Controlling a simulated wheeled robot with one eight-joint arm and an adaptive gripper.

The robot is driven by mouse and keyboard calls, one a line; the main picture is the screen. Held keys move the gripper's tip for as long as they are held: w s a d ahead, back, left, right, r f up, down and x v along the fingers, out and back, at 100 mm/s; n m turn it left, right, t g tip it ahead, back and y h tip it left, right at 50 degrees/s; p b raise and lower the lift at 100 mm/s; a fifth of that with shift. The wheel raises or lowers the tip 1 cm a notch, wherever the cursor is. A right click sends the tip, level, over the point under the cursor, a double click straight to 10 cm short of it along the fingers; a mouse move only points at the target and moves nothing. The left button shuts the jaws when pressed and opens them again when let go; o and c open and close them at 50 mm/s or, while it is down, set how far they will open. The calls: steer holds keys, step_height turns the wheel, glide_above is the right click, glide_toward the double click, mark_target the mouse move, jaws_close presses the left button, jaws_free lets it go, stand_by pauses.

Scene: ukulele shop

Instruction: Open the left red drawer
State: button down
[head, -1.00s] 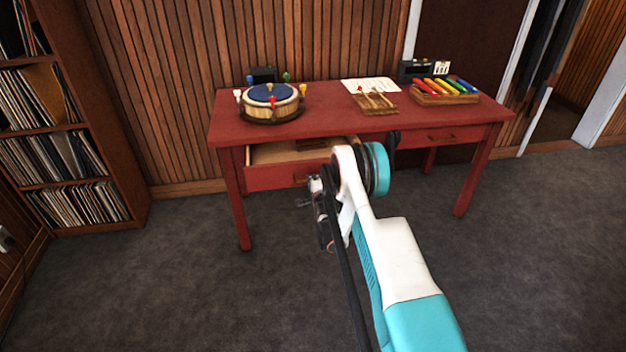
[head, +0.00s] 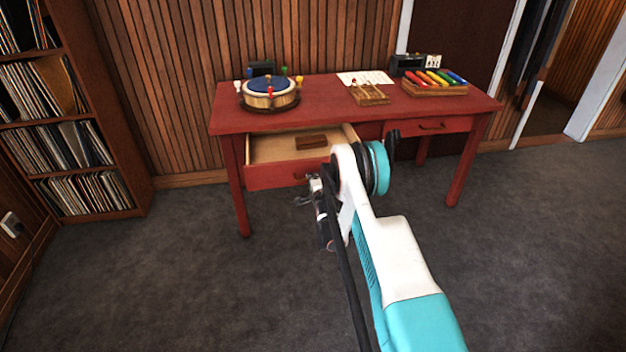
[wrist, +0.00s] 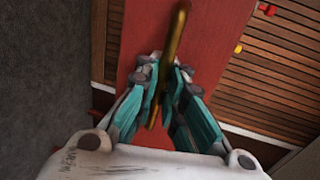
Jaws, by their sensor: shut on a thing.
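The left red drawer (head: 268,177) is pulled out from under the red table, and its pale wooden inside shows. A small brown block (head: 311,142) lies in it. My gripper (wrist: 165,82) is shut on the drawer's brass-coloured handle (wrist: 179,25), a bar that runs between the fingers in the wrist view. In the head view my gripper is at the right part of the drawer front, and my arm hides the drawer's right end.
The red table (head: 325,107) bears a round drum-like piece (head: 270,92), a small wooden rack (head: 369,95) and a tray of coloured bars (head: 436,83). The right drawer (head: 430,126) is shut. A record shelf (head: 110,130) stands at left. The carpet in front is clear.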

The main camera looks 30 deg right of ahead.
steer(key=c, duration=1.7)
jaws_free()
